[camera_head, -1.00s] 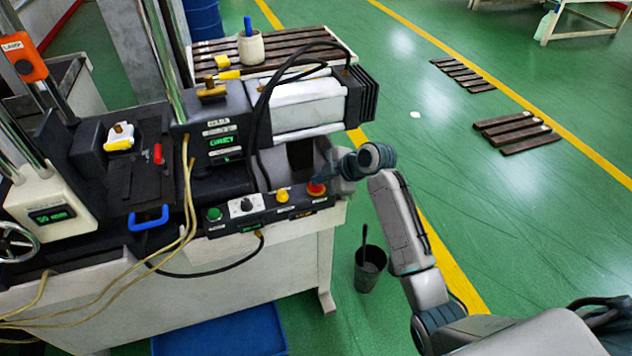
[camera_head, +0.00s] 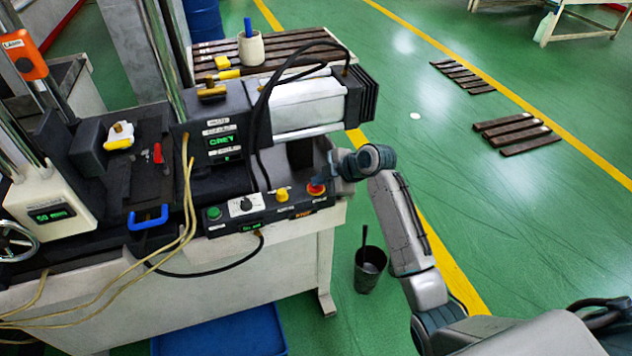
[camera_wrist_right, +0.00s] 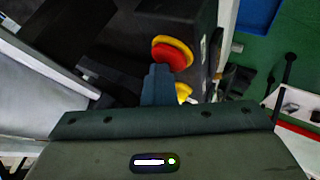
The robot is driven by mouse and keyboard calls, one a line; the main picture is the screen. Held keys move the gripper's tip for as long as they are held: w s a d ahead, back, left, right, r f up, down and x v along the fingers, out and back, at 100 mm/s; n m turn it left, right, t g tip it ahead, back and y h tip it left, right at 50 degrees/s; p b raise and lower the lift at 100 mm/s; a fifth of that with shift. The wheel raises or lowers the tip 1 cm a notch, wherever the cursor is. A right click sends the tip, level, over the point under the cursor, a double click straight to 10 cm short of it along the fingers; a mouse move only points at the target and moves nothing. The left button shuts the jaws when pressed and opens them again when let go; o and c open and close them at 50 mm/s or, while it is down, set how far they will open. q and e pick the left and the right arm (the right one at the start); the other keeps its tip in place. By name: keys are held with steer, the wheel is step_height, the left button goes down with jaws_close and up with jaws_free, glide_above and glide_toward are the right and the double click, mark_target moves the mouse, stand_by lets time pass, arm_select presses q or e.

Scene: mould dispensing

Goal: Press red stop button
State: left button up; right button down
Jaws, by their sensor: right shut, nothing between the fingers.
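The red stop button (camera_head: 316,188), on a yellow ring, sits at the right end of the black control panel (camera_head: 262,213). My right gripper (camera_head: 329,172) is shut and empty, its tip close by the button's upper right side. In the right wrist view the shut fingers (camera_wrist_right: 159,82) point toward the red button (camera_wrist_right: 169,56) and partly overlap its lower left side. I cannot tell whether they touch it. My left gripper is not in view.
On the same panel are a yellow button (camera_head: 282,195), a white-plated knob (camera_head: 246,205) and a green button (camera_head: 214,213). A black cable (camera_head: 215,270) hangs below. A dark bucket (camera_head: 369,270) stands on the floor under my right arm.

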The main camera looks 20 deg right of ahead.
steer(key=shift+s+f, duration=0.2)
steer(key=shift+f, duration=0.35)
steer(key=shift+r, duration=0.1)
steer(key=shift+d+r, duration=0.1)
steer(key=shift+w+r+p, duration=0.15)
steer(key=shift+r+p, duration=0.4)
steer(key=shift+p, duration=0.2)
steer(key=r+p, duration=0.1)
steer(key=r, duration=0.1)
steer(key=r+p, duration=0.2)
steer(key=shift+w+r, duration=0.2)
steer(key=shift+r, duration=0.1)
steer(key=shift+r+p, duration=0.3)
steer(key=shift+p, duration=0.05)
steer(key=shift+f, duration=0.1)
